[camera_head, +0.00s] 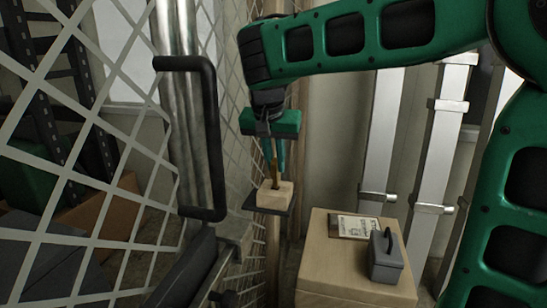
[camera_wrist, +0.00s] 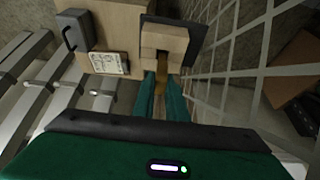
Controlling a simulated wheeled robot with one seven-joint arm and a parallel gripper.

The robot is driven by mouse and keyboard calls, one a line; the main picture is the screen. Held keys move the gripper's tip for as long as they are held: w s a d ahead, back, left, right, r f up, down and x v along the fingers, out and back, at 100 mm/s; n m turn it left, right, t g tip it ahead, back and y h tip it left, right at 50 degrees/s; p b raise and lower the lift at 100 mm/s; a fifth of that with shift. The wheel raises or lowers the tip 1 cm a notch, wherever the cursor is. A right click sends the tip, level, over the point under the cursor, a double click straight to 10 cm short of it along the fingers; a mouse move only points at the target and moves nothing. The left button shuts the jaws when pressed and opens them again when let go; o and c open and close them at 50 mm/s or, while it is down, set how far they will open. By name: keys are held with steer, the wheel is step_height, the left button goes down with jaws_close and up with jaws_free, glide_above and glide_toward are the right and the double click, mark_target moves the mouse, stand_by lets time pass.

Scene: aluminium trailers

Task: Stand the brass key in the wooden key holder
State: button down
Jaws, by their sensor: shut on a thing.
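My gripper (camera_head: 275,165) points down and is shut on the brass key (camera_head: 274,176), which is upright. The wooden key holder (camera_head: 275,195), a small pale block, stands directly below on a small dark shelf (camera_head: 250,204). The key's lower end meets the holder's top in the head view; I cannot tell how deep it sits. In the wrist view, my gripper's teal fingers (camera_wrist: 163,97) hold the key (camera_wrist: 162,88) between them. The key reaches toward a notch in the holder (camera_wrist: 165,38), and the fingers partly hide it.
A wire mesh partition (camera_head: 130,190) and a black handle (camera_head: 211,140) are close on the left. Metal posts (camera_head: 435,150) stand behind.

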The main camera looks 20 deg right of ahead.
mark_target(275, 171)
steer(key=shift+f, duration=1.45)
steer(key=shift+f, duration=0.1)
steer(key=c, duration=1.7)
jaws_free()
steer(key=v, duration=1)
steer(key=shift+r, duration=0.35)
